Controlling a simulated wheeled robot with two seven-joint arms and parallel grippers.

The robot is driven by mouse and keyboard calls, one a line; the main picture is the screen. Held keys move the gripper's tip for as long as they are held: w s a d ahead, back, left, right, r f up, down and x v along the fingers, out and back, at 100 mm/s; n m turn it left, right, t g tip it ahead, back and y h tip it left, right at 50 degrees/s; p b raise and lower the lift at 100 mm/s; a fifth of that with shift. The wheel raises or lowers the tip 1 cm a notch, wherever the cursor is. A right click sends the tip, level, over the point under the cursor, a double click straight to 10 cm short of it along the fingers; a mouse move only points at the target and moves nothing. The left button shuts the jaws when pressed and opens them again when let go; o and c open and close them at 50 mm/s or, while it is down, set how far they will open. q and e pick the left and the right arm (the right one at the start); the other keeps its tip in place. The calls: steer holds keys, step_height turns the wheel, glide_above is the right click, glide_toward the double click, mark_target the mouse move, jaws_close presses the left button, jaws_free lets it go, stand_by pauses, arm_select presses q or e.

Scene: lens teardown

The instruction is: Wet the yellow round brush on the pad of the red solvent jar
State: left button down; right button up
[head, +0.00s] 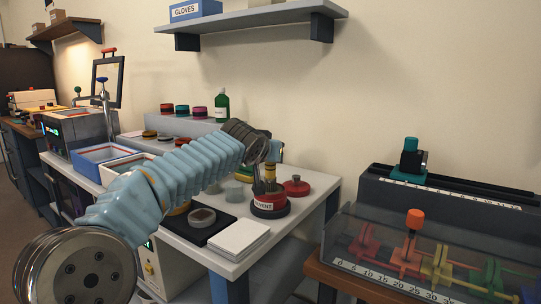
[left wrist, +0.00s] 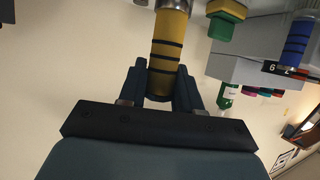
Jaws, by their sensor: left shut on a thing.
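The yellow brush (left wrist: 168,48), its round handle banded in black, sits between the fingers of my left gripper (left wrist: 160,88) in the left wrist view. In the head view my left gripper (head: 266,152) is above the red solvent jar (head: 268,206), with a small part of the yellow brush (head: 270,172) showing below it. The jar stands on the white bench, its label reading "SOLVENT". The brush's lower end is over or at the jar's top; I cannot tell whether it touches the pad. My right gripper is in neither view.
A red lid (head: 296,188) lies right of the jar. White sheets (head: 239,238) and a black tray (head: 199,230) are in front. Behind stand a green bottle (head: 222,105) and several coloured rings. A grey machine (head: 440,210) stands at the right.

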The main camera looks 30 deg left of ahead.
arm_select(q)
steer(key=shift+r+p, duration=2)
steer(key=shift+r, duration=1.45)
steer(key=shift+f, duration=0.1)
